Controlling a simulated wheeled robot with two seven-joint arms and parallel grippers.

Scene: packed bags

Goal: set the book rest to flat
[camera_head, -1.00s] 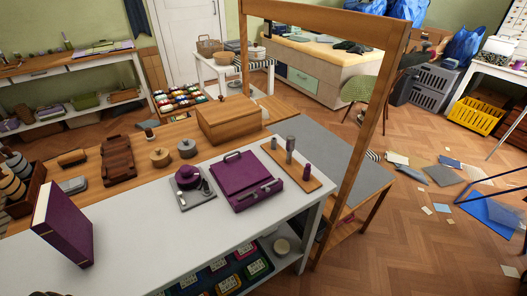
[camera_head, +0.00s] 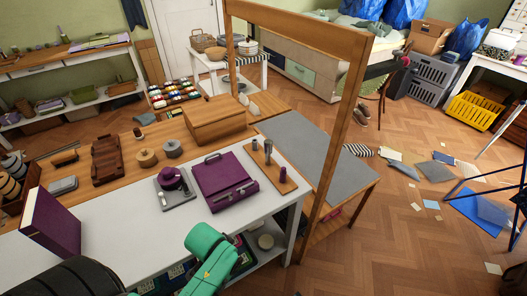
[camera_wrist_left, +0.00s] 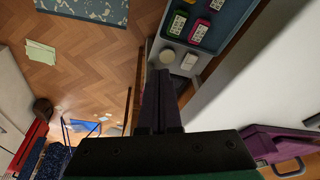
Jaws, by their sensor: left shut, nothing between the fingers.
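The purple book rest (camera_head: 224,188) lies on the white tabletop, right of its middle. It has a handle at its back edge and a ledge along its front. I cannot tell how steeply its board is tilted. In the left wrist view, part of a purple thing with a handle, likely the book rest (camera_wrist_left: 262,146), shows at the lower right. My left gripper (camera_wrist_left: 160,78) is shut and empty, apart from the book rest and to its left in that view. In the head view my green and black left arm shows low in front of the table, its fingertips not visible. My right gripper is not in view.
A purple book (camera_head: 50,222) stands at the table's left. A grey tray (camera_head: 181,198) with a purple round item sits left of the rest, and a wooden board (camera_head: 284,181) with upright pieces right of it. A wooden frame post (camera_head: 335,140) rises beyond the right end.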

